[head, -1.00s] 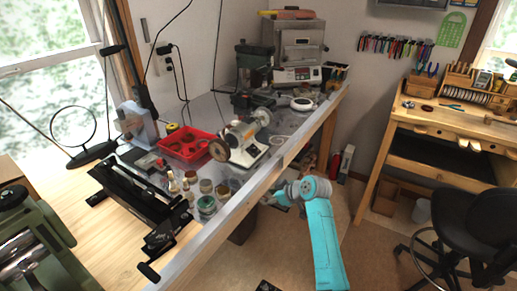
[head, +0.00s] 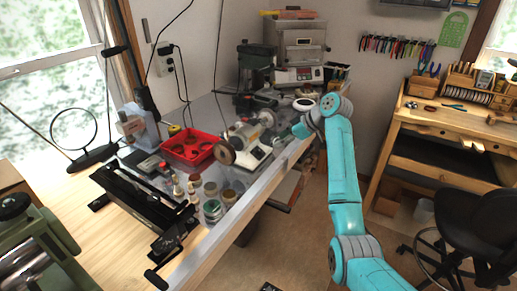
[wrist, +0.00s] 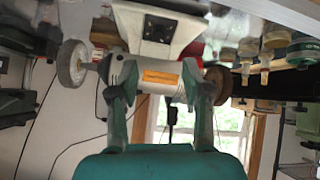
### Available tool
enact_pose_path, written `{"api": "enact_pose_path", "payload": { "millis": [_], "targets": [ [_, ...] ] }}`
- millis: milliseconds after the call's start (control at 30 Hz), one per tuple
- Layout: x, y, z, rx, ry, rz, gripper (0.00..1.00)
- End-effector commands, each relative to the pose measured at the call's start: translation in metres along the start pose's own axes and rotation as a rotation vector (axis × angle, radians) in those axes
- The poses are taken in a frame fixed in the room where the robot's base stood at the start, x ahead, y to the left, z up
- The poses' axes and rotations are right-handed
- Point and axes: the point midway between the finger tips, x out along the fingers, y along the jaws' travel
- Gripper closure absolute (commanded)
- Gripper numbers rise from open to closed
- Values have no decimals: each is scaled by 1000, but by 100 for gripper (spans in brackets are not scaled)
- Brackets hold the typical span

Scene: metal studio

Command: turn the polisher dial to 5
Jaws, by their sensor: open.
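The polisher (head: 241,133) stands on the metal-topped bench, with a pale motor body, a white base and a wheel at each end. The wrist view shows it upside down: the silver motor (wrist: 145,76) with an orange label, and the white base (wrist: 186,36) with a dark square panel (wrist: 159,28). A dial on that panel is too small to read. My gripper (wrist: 155,88) is open and empty, its two fingers in front of the motor body in that view; contact cannot be told. In the head view my gripper (head: 284,142) is at the polisher's right, partly hidden by my wrist.
A small kiln (head: 298,50) stands at the back. A wooden workbench (head: 450,130) and black chair (head: 480,215) are at right.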

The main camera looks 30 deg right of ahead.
Motion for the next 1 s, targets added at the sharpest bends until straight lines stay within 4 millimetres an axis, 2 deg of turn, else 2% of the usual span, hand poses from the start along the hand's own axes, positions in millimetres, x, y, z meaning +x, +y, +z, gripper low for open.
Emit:
{"api": "enact_pose_path", "payload": {
  "millis": [67, 167, 700, 1000],
  "targets": [
    [-3, 2, -2, -6, -1, -5, 52],
    [2, 2, -3, -7, -2, -9, 52],
    [87, 2, -2, -7, -2, -7, 52],
    [103, 2, -3, -7, -1, -5, 52]
  ]
}}
